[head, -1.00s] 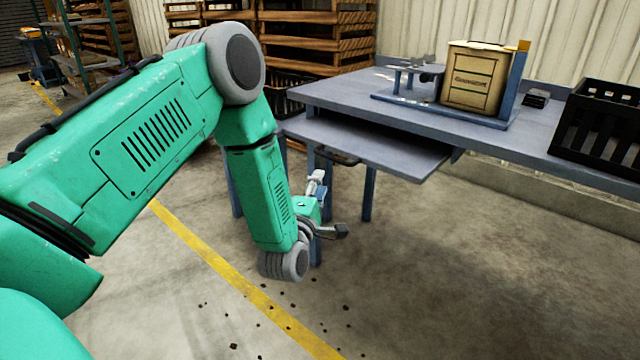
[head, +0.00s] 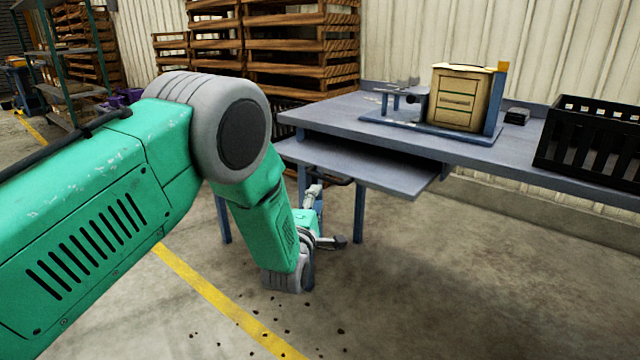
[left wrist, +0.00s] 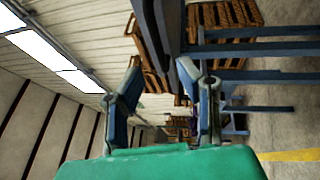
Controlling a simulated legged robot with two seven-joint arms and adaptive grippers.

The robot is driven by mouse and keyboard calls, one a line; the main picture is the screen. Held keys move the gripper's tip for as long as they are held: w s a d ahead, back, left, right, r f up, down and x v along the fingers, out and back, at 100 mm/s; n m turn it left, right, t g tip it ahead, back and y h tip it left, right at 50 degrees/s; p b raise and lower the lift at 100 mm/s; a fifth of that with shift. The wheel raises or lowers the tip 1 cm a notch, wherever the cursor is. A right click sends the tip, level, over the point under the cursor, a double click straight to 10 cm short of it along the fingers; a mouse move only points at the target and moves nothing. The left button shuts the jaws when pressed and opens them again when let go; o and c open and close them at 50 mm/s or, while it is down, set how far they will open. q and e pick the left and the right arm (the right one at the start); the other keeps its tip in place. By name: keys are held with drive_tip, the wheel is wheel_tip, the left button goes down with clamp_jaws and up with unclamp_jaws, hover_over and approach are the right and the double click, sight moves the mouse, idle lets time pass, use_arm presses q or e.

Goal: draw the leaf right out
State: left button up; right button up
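The leaf (head: 375,167) is a flat blue-grey board under the tabletop of the grader table (head: 330,112). It stands part way out from beneath the top, toward me. A dark handle (head: 341,181) shows under its near edge. My left gripper (head: 327,216) is below the leaf's near edge, apart from the handle in the picture, with its fingers spread. The left wrist view shows the two fingers wide apart with nothing between them; a blue-grey slab edge (left wrist: 166,25) stands just beyond, and I cannot tell whether it is leaf or tabletop. My right gripper is not in view.
On the tabletop stand a wooden box (head: 460,97) on a blue stand, a small black object (head: 517,116) and a black crate (head: 592,148). Table legs (head: 359,212) are close by the left gripper. Pallets (head: 300,50) are stacked behind. The floor in front is open, with dark crumbs.

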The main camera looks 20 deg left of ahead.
sight(324, 178)
use_arm(q)
drive_tip(key=w, duration=0.2)
drive_tip(key=w+r+b, duration=0.1)
drive_tip(key=w, duration=0.2)
drive_tip(key=w+b, duration=0.1)
drive_tip(key=w, duration=0.2)
drive_tip(key=shift+w+a+r, duration=0.15)
drive_tip(key=shift+w+a, duration=0.05)
drive_tip(key=shift+a, duration=0.2)
drive_tip(key=shift+d, duration=0.1)
drive_tip(key=shift+r, duration=0.1)
clamp_jaws()
